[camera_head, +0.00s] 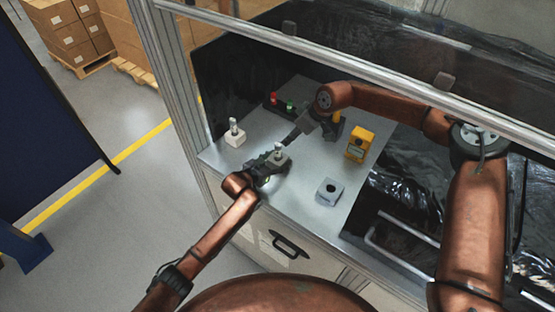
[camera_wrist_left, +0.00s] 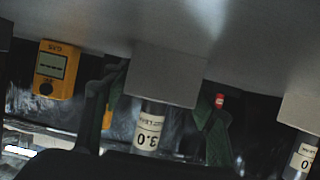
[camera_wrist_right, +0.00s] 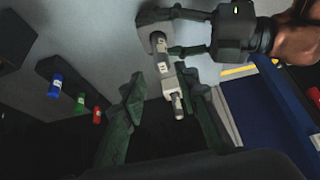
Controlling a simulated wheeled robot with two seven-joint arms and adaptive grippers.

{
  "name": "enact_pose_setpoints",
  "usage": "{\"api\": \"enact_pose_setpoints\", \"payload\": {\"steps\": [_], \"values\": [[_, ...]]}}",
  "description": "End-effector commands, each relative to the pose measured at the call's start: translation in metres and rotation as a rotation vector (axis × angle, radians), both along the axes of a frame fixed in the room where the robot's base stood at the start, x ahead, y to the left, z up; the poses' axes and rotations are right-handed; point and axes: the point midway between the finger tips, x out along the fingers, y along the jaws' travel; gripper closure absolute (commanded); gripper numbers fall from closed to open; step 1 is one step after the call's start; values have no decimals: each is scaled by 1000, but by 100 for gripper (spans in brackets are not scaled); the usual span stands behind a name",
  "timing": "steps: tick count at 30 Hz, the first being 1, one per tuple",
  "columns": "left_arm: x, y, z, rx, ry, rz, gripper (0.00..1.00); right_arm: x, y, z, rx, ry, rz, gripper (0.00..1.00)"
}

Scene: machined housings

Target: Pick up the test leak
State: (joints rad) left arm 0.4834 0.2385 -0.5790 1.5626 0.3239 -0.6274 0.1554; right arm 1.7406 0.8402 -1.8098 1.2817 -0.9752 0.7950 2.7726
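A grey cylindrical test leak stands in a light block (camera_head: 282,158) at the middle of the table. In the left wrist view its label (camera_wrist_left: 149,131) reads 3.0, and the picture is upside down. My left gripper (camera_head: 273,161) is open, with its fingers on both sides of this cylinder and gaps between. A second cylinder in a block (camera_head: 235,136) stands at the table's left; it also shows in the left wrist view (camera_wrist_left: 302,155). My right gripper (camera_wrist_right: 165,88) is open and empty above the table, close to the left gripper.
A grey block with an empty hole (camera_head: 329,191) sits nearer the front. A yellow meter (camera_head: 360,145) stands to the right. Red (camera_wrist_right: 97,115), green (camera_wrist_right: 80,103) and blue (camera_wrist_right: 55,88) small cylinders stand at the back. A frame post (camera_head: 180,70) borders the table's left.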

Motion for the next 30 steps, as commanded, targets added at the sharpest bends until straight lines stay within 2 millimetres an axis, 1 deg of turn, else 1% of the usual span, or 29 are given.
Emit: {"api": "enact_pose_setpoints", "payload": {"steps": [1, 12, 14, 17, 20, 23, 27, 30], "values": [[0, 0, 0, 0, 0, 0, 52, 0, 0, 0, 0, 0, 0, 71], [0, 0, 0, 0, 0, 1, 77, 0, 0, 0, 0, 0, 0, 70], [0, 0, 0, 0, 0, 1, 77, 0, 1, 0, 0, -1, 3, 66], [0, 0, 0, 0, 0, 1, 77, -1, 7, 3, 13, -14, 32, 60], [0, 1, 0, 0, 0, 1, 77, -4, 22, 11, 41, -54, 109, 60], [0, 0, 0, 1, 1, 1, 77, -7, 45, 24, 85, -125, 226, 60], [0, 0, 0, 1, 1, 1, 77, -10, 80, 50, 148, -271, 398, 60], [0, 0, 0, 1, 1, 1, 77, -11, 100, 69, 181, -386, 501, 60]]}}
